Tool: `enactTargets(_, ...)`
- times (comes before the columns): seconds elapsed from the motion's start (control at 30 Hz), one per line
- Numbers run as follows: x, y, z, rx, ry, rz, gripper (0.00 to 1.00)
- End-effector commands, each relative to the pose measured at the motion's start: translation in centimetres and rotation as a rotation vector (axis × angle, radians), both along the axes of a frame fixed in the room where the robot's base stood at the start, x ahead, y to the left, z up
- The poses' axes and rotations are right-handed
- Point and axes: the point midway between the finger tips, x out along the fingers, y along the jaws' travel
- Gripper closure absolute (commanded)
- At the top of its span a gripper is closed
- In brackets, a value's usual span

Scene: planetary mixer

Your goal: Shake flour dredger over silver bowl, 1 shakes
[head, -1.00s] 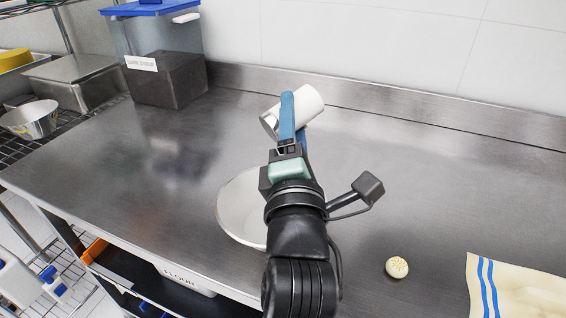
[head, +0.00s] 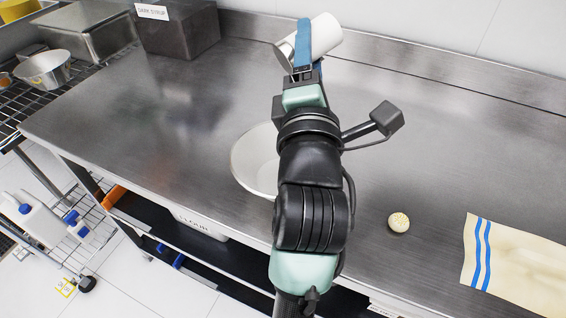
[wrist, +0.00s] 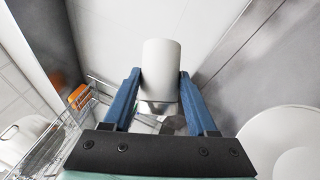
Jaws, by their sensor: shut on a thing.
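My gripper (head: 304,38) is shut on the flour dredger (head: 326,36), a plain white cylinder. In the head view the dredger lies tipped well over, its darker end towards the lower left. In the wrist view the dredger (wrist: 162,65) sits between my two blue fingers (wrist: 160,82), with a metallic rim at its near end. No flour is seen falling.
A small cream ball (head: 399,222) and a blue-striped cloth (head: 508,268) lie on the counter at right. A dark box (head: 180,30) stands at the back left. A wire rack (head: 25,95) with metal pans is at left. The left counter is clear.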

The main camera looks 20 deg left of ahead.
Motion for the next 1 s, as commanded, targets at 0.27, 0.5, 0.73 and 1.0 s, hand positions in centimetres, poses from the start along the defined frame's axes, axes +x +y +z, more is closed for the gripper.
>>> enactTargets(0.27,0.0,0.0,0.9,0.001,-0.001,-0.001,1.0)
enactTargets(0.5,0.0,0.0,0.1,0.0,-0.001,0.0,1.0)
enactTargets(0.73,0.0,0.0,-3.8,0.001,-0.001,-0.001,1.0)
enactTargets(1.0,0.0,0.0,-4.1,0.001,-0.002,0.0,1.0)
